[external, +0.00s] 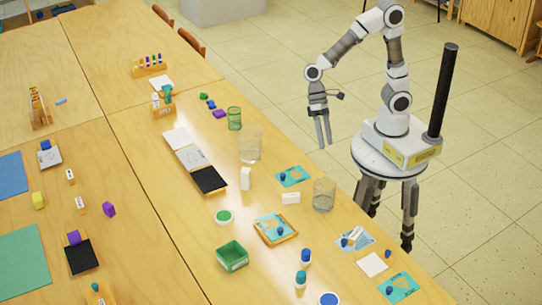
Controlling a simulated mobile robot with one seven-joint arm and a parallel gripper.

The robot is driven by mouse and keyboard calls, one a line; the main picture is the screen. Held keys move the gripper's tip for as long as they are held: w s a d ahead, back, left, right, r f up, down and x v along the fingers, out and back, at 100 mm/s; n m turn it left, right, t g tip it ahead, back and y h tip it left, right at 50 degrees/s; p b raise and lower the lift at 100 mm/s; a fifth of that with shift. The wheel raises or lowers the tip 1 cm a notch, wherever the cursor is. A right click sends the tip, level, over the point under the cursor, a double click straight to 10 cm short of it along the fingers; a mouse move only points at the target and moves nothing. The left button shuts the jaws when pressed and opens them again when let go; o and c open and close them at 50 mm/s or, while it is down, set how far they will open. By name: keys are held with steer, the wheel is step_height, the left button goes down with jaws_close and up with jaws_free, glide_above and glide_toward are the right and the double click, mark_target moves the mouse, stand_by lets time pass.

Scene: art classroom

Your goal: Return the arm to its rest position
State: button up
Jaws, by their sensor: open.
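My arm rises from its white base on the right in the external view, bends over at the top and reaches down to the left. My gripper (323,130) hangs pointing down, its two long grey fingers apart and nothing between them. It is at the right edge of the wooden table (300,245), over or just beyond that edge; its exact height is unclear. It appears clear of the things on the table.
Near the gripper on the table are a clear glass (324,194), a green glass (234,118) and a teal card (294,176). A green box (232,256) and small jars stand nearer the front. Open tiled floor (490,170) lies right of the table.

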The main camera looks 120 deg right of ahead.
steer(key=s+d+r+n+t+h, duration=0.25)
steer(key=s+r+n, duration=0.2)
steer(key=s, duration=0.25)
steer(key=s+d+r+n+t+h, duration=0.2)
steer(key=s+r+n+h, duration=0.2)
steer(key=s+n, duration=0.25)
step_height(320, 180, up, 15)
steer(key=p, duration=1.3)
steer(key=shift+s+f+m+p, duration=0.15)
steer(key=shift+s+m+p, duration=0.25)
steer(key=shift+s, duration=0.05)
steer(key=shift+a, duration=0.1)
